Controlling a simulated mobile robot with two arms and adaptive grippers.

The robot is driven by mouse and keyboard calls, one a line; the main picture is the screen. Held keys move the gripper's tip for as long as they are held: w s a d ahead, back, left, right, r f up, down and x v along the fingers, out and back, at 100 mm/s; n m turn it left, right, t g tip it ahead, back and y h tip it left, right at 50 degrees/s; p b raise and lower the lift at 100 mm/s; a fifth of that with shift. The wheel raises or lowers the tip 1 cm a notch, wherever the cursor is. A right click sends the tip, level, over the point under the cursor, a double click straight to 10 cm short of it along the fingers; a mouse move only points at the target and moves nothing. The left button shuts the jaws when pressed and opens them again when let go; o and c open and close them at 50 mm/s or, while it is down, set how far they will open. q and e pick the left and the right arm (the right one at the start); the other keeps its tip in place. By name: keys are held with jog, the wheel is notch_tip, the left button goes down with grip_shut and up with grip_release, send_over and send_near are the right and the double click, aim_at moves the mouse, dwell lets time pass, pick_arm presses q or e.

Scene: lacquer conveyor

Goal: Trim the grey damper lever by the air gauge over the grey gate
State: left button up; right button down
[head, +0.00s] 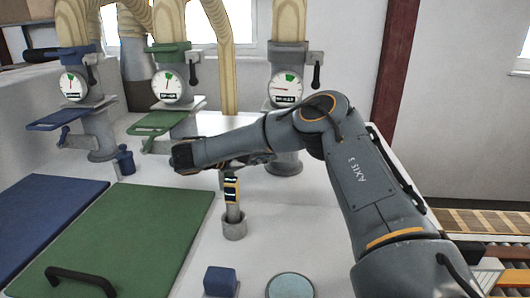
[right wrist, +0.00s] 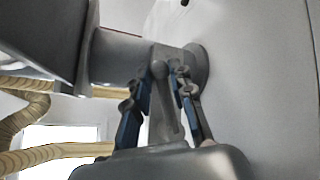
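The grey duct stands at the back right in the head view, with its round white air gauge (head: 287,88) facing me and a black handle (head: 317,70) beside it. My right arm crosses in front of this duct and hides the gate and lever below the gauge; the gripper is hidden there too. In the right wrist view the grey damper lever (right wrist: 168,112) projects from a grey pipe (right wrist: 118,58) above a round base flange (right wrist: 200,70). My right gripper (right wrist: 169,75) has its fingertips closed in on both sides of the lever. My left gripper is out of view.
The blue gate (head: 58,120) and green gate (head: 158,123) belong to the ducts at left. A blue panel (head: 40,215) and a green panel (head: 130,235) lie on the white bench. A striped tool (head: 231,190) stands in a grey holder (head: 234,230) below my forearm. A blue block (head: 220,280) stands in front.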

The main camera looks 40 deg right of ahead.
jog(key=shift+w+a+r+n+g+h, duration=0.2)
jog(key=shift+r+n+g+h, duration=0.15)
jog(key=shift+h, duration=0.2)
jog(key=shift+w+a+r+n+g+h, duration=0.15)
jog(key=shift+r+n+h, duration=0.1)
jog(key=shift+n+h, duration=0.25)
jog(key=c, duration=1.3)
grip_release()
jog(key=shift+c, duration=0.2)
